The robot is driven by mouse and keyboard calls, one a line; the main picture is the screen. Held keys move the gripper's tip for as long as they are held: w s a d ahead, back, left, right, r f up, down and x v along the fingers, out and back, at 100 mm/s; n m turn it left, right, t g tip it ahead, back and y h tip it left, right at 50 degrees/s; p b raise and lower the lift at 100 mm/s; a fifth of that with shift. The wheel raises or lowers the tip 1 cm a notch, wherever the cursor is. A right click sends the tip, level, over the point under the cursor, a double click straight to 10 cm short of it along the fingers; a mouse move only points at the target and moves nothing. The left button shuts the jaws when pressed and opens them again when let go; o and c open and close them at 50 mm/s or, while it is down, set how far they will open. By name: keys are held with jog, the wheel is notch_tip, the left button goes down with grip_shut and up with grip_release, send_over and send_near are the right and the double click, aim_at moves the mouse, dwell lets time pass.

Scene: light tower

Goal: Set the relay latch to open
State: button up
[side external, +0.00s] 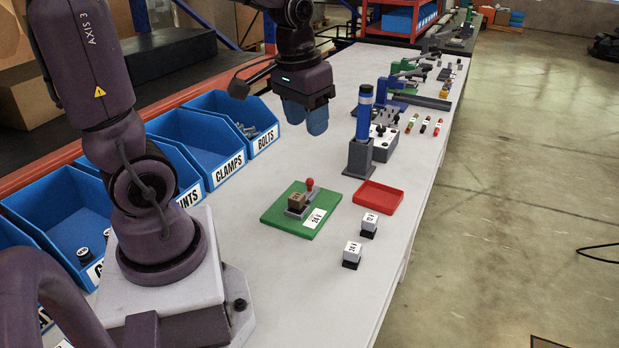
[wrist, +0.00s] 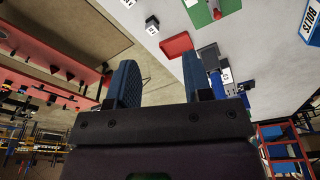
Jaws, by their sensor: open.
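A green board (side external: 272,216) lies on the bench and carries a brown block (side external: 296,201), a grey fitting and a small lever with a red knob (side external: 309,184). I take this lever for the relay latch; its exact setting is too small to tell. A white label reading 24 V is on the board. My gripper (side external: 306,118) hangs above and behind the board in the side view, well apart from it. Its blue fingers are open and empty, also in the wrist view (wrist: 162,82). The board (wrist: 201,14) shows partly at the top of the wrist view.
A light tower (side external: 361,155) with a blue column stands right of the board, by a grey box. A red tray (side external: 379,197) and two white labelled cubes (side external: 369,222) (side external: 352,250) sit near the front edge. Blue bins (side external: 187,150) line the left.

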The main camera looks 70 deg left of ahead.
aim_at(310, 179)
jog(key=w+a+f+n+g, duration=0.1)
jog(key=w+a+f+n, duration=0.15)
jog(key=a+f, duration=0.5)
jog(key=w+a+f+n+g, duration=0.15)
jog(key=w+a+f, duration=0.25)
jog(key=a, duration=0.6)
jog(key=shift+n+t, duration=0.3)
jog(key=shift+t, duration=0.15)
jog(key=f, duration=1.2)
jog(key=shift+s+d+f, duration=0.15)
jog(key=shift+s+d, duration=0.05)
jog(key=shift+d, duration=0.1)
